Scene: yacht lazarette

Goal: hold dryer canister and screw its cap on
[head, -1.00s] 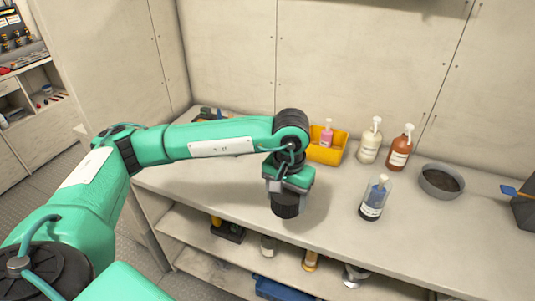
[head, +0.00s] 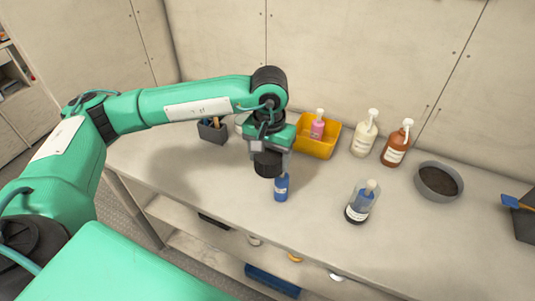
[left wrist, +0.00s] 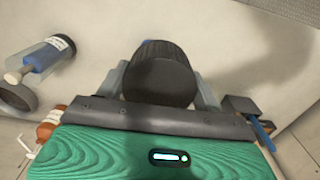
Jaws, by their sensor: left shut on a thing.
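A ribbed black cap (head: 267,164) is between the fingers of my left gripper (head: 268,150), which is shut on it and points down above the bench. In the left wrist view the cap (left wrist: 160,75) fills the space between the fingertips. A clear canister (head: 361,202), with a label, dark base and blue contents, stands on the bench to the right, apart from the gripper. A beige-tipped piece shows at its top. The canister also shows at upper left in the left wrist view (left wrist: 38,62). My right gripper is not in view.
A small blue bottle (head: 281,188) stands close beside the cap in the picture. Behind are a yellow bin (head: 322,148) with a pink bottle, a white pump bottle (head: 363,138), a brown one (head: 396,149) and a grey bowl (head: 438,180). The front right bench is clear.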

